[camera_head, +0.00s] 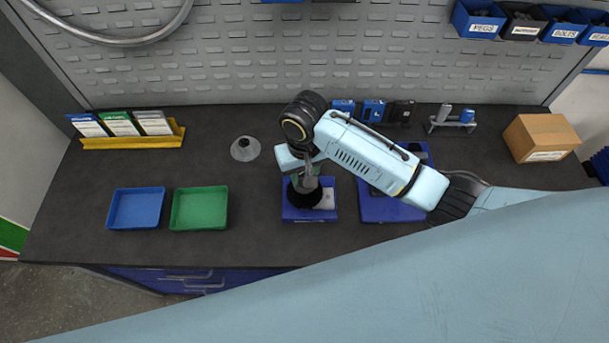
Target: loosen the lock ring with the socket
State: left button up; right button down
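My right arm reaches in from the right, and its gripper (309,170) points down over a small blue fixture (290,214) at the middle of the bench. A dark round part (305,197) is on the fixture, directly under the gripper. A greyish piece (309,183) shows between the gripper and the dark part. I cannot tell whether it is the socket or a fingertip. The lock ring cannot be made out. The fingers are small and partly hidden by the wrist, so their opening is unclear. My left gripper is not in view.
A blue tray (136,226) and a green tray (199,226) stand left. A grey holder (434,127) with upright cylinders and a cardboard box (541,138) stand at back right. My arm covers part of a blue mat (384,212).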

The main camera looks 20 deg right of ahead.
jog(key=shift+s+f, duration=0.1)
jog(key=shift+f, duration=0.05)
jog(key=n, duration=0.5)
jog(key=shift+d, duration=0.1)
jog(key=shift+n, duration=0.8)
jog(key=n, duration=0.6)
jog(key=shift+f, duration=0.1)
